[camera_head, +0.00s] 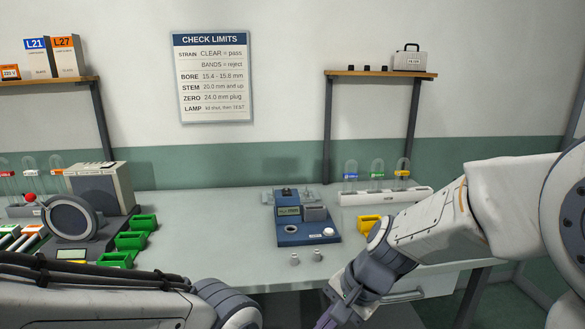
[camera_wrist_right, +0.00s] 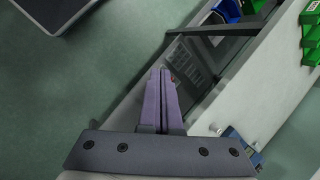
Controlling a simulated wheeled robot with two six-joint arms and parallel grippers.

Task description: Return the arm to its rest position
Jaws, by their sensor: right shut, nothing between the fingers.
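My right arm comes in from the right in the head view and reaches down in front of the bench. My right gripper (camera_head: 330,319) is at the bottom edge of that view, partly cut off. In the right wrist view its two purple fingers (camera_wrist_right: 163,72) lie together, shut with nothing between them. They point past the bench's front edge, over the green floor. My left arm crosses the lower left of the head view; its gripper is out of the picture.
The bench (camera_head: 215,200) holds a blue gauge device (camera_head: 290,236), two small metal plugs (camera_head: 318,255), a yellow bin (camera_head: 368,223), green bins (camera_head: 131,241), a white tube rack (camera_head: 385,196) and a grey machine (camera_head: 72,216). Green floor (camera_wrist_right: 60,110) is open in front of the bench.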

